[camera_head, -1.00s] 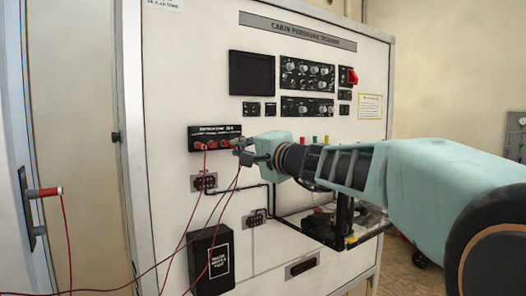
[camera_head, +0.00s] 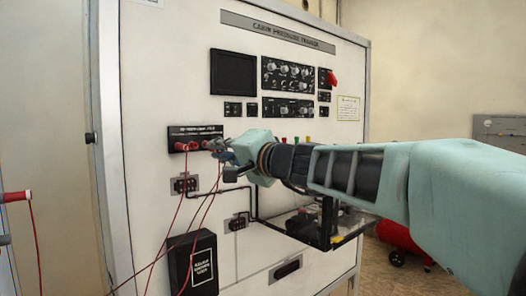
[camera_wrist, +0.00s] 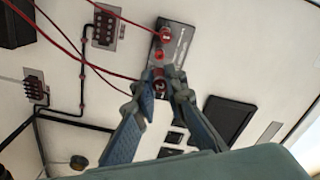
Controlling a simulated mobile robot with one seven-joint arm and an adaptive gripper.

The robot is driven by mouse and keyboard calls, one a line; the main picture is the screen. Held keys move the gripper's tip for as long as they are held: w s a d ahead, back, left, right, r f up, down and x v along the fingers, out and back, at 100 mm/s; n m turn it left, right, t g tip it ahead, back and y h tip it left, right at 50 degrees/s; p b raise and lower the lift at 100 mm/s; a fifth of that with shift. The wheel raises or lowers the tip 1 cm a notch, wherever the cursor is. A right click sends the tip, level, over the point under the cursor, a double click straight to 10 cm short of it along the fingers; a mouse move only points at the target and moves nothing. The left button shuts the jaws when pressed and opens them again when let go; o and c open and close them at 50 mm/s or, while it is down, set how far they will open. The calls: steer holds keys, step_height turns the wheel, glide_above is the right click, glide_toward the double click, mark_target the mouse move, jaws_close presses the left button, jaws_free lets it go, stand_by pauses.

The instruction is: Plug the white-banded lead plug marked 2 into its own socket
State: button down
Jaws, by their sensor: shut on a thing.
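A black socket block (camera_head: 195,132) is on the white panel, left of centre in the head view; it also shows in the wrist view (camera_wrist: 177,38). My gripper (camera_head: 217,147) is at the right end of this block. In the wrist view my gripper (camera_wrist: 163,80) is shut on a dark red lead plug (camera_wrist: 160,89) with a pale mark that looks like 2. The plug is at the end of the block; whether it is seated in a socket is hidden by the fingers. A red plug (camera_wrist: 166,34) with a pale mark sits farther along, with a red part (camera_wrist: 160,55) between them.
Red leads (camera_head: 178,215) hang below the block and cross the panel. A black box (camera_head: 192,262) and small connectors (camera_head: 185,185) are below. Another red plug (camera_head: 15,196) is at the far left edge. A clear-sided tray (camera_head: 330,228) juts out beneath my arm.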

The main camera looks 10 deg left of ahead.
steer(key=shift+f+b, duration=0.1)
steer(key=shift+b, duration=0.2)
steer(key=shift+w+a, duration=0.15)
steer(key=shift+a, duration=0.05)
steer(key=shift+x, duration=2.8)
steer(key=shift+d+b, duration=0.1)
steer(key=shift+b, duration=0.8)
steer(key=shift+p+x, duration=0.35)
steer(key=shift+x, duration=0.95)
steer(key=c, duration=1.9)
jaws_free()
